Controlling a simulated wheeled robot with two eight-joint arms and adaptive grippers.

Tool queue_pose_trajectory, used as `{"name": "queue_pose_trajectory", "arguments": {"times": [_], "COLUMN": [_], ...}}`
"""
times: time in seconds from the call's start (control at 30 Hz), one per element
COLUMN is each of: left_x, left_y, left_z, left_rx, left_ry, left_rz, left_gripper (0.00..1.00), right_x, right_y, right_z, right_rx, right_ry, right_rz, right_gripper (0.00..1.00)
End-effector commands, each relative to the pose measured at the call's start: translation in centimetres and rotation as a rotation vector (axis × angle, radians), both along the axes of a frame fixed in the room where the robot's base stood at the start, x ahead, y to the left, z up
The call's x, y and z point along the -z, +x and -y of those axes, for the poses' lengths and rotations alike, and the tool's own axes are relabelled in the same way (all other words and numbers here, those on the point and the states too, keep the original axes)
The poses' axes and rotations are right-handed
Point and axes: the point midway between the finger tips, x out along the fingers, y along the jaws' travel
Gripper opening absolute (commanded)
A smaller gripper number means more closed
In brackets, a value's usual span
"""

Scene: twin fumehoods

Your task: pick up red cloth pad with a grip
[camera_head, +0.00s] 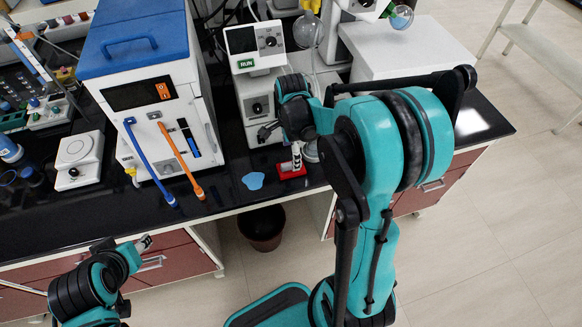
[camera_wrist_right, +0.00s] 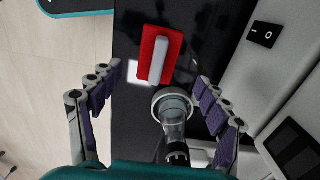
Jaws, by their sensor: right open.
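The red cloth pad (camera_head: 291,170) lies on the black counter near its front edge, with a pale upright grip on top. In the right wrist view the pad (camera_wrist_right: 147,58) shows its grey bar-shaped grip (camera_wrist_right: 158,61) lengthwise. My right gripper (camera_wrist_right: 159,74) is open and empty, its purple-lined fingers spread on either side of the pad.
A round-based glass piece (camera_wrist_right: 173,106) stands close beside the pad, between my right fingers. A white instrument (camera_head: 258,100) stands behind. A light-blue patch (camera_head: 253,181) lies left of the pad. A blue-topped white box (camera_head: 150,90) and a scale (camera_head: 77,160) stand farther left.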

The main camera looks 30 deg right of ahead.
Motion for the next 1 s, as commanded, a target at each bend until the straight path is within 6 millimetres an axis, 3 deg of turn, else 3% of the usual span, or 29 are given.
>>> {"name": "queue_pose_trajectory", "arguments": {"times": [0.4,0.7,0.77,0.9,1.0], "left_x": [2.3,2.3,2.3,2.3,2.3], "left_y": [0.0,0.0,0.0,0.0,0.0], "left_z": [0.0,0.0,0.0,0.0,0.0], "left_rx": [0.000,0.000,0.000,0.000,0.000], "left_ry": [0.000,0.000,0.000,0.000,0.000], "left_rz": [0.000,0.000,0.000,0.000,0.000], "left_gripper": [0.44,0.44,0.44,0.44,0.44], "right_x": [5.9,6.3,6.3,6.3,6.3], "right_y": [-0.3,-0.3,-0.3,-0.3,-0.3], "right_z": [-0.2,-0.2,-0.2,-0.2,-0.2], "right_rx": [-0.004,-0.004,-0.004,-0.005,-0.005], "right_ry": [0.000,-0.001,-0.001,-0.001,-0.001], "right_rz": [0.002,0.003,0.003,0.003,0.003], "right_gripper": [0.76,0.76,0.63,0.26,0.23]}}
